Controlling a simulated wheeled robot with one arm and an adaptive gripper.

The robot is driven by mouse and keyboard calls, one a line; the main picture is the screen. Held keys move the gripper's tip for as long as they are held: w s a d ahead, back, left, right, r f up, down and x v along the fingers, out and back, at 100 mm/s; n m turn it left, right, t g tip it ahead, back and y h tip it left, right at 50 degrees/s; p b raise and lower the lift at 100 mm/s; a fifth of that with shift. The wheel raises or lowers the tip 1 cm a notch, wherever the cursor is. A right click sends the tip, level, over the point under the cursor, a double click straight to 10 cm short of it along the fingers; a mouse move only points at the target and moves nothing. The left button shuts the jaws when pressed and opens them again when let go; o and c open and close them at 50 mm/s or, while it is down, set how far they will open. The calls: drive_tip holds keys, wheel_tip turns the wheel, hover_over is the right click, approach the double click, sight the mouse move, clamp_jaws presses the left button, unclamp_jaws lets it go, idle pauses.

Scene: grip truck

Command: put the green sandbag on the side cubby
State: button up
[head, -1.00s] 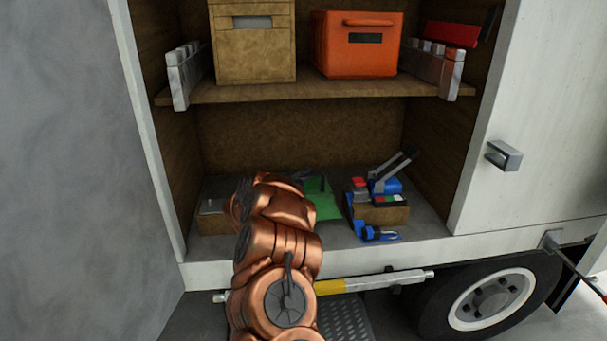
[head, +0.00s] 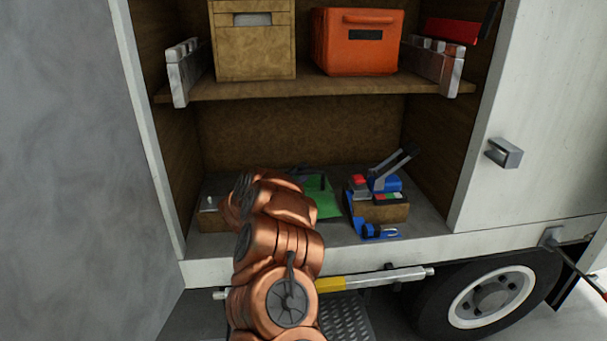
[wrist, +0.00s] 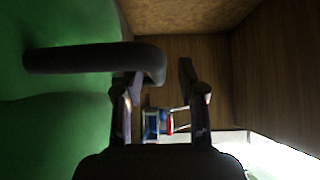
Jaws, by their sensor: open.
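The green sandbag (head: 327,204) lies on the floor of the lower compartment of the cubby (head: 425,219), partly hidden behind my copper arm. In the wrist view the sandbag (wrist: 50,125) fills the left side, close to the camera. Its dark strap handle (wrist: 90,57) reaches right, across the left finger's tip and into the gap between the fingers. My gripper (wrist: 160,72) is open, with its fingers apart. Whether a finger touches the handle I cannot tell. In the head view my gripper is mostly hidden behind the arm.
A cardboard box with blue clamps (head: 380,208) stands right of the sandbag. Another low box (head: 212,217) is at the left. The shelf above (head: 320,87) carries a tan crate (head: 254,45) and an orange case (head: 355,48). Wooden side walls enclose the compartment.

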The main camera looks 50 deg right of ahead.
drive_tip(key=a, duration=0.3)
drive_tip(key=a+b, duration=0.1)
drive_tip(key=a, duration=0.2)
drive_tip(key=a+b, duration=0.1)
drive_tip(key=a, duration=0.2)
drive_tip(key=shift+s+a+f, duration=0.1)
drive_tip(key=shift+s+a, duration=0.35)
drive_tip(key=shift+a, duration=0.45)
